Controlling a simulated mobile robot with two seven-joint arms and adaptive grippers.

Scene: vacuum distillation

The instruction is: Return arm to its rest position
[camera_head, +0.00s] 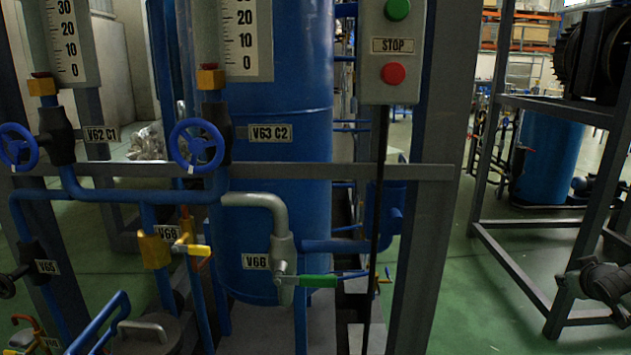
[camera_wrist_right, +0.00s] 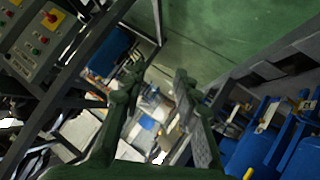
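My right gripper (camera_wrist_right: 158,78) shows in the right wrist view. Its two dark fingers stand apart, with nothing held between them; only distant floor and clutter show through the gap. In the head view a dark jointed part (camera_head: 600,283) comes in at the lower right edge; I cannot tell whether it is my right arm or a fitting. My left gripper is in neither view. The valve panel in the head view has the green-handled valve V66 (camera_head: 318,281), the yellow-handled valve V68 (camera_head: 190,249) and the blue handwheel of V63 (camera_head: 198,146).
A grey stop box (camera_head: 390,60) hangs on a grey post beside the blue tank (camera_head: 290,120). A second metal frame (camera_head: 490,235) stands at the right, with green floor (camera_head: 440,270) between. In the wrist view, a button panel (camera_wrist_right: 35,40) is at upper left and blue equipment at lower right.

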